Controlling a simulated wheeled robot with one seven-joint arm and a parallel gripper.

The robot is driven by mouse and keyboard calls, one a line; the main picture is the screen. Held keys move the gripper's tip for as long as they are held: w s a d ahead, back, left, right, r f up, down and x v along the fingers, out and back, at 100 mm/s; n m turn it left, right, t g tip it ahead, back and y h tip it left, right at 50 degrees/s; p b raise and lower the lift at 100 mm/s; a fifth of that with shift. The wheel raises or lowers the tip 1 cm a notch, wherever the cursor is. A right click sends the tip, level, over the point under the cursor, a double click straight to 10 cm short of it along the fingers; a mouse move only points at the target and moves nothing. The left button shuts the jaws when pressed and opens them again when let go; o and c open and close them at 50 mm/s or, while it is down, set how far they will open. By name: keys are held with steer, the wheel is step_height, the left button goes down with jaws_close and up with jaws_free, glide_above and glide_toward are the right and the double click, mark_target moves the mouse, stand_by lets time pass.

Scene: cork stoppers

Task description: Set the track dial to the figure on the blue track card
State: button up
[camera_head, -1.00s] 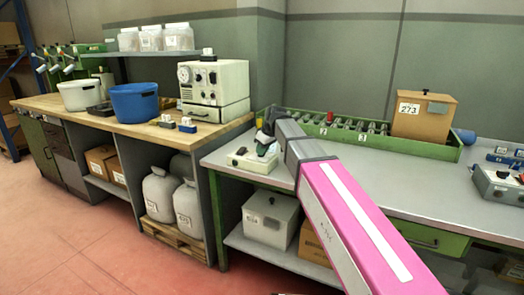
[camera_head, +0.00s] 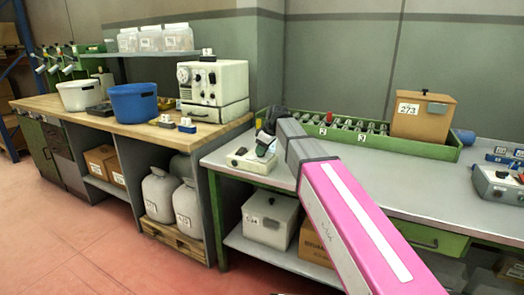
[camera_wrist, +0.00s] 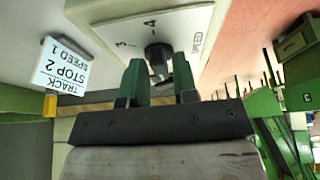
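A pale dial box (camera_head: 250,161) stands at the left end of the grey bench. In the wrist view its face (camera_wrist: 110,35) appears upside down, with a dark knob (camera_wrist: 158,52) and printed figures including 3 and 4. My gripper (camera_wrist: 160,72) points at this knob with its two green fingers apart, one on each side; contact is unclear. A white card (camera_wrist: 62,68) beside the box reads "TRACK, STOP 2, SPEED 1", near a yellow block. A blue-based card stand (camera_head: 187,125) is on the wooden bench; its text is too small to read. The knob's pointer is hidden.
A green rack (camera_head: 340,130) of dark items and a brown box (camera_head: 423,113) marked 273 line the back. Another control box (camera_head: 499,184) and blue holders (camera_head: 503,154) stand at right. The grey bench's middle (camera_head: 400,175) is clear. A cream machine (camera_head: 213,82) stands left.

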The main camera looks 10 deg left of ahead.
steer(key=shift+o, duration=0.6)
steer(key=v, duration=1)
steer(key=shift+d+r, duration=0.15)
steer(key=shift+r, duration=0.15)
steer(key=shift+s, duration=0.15)
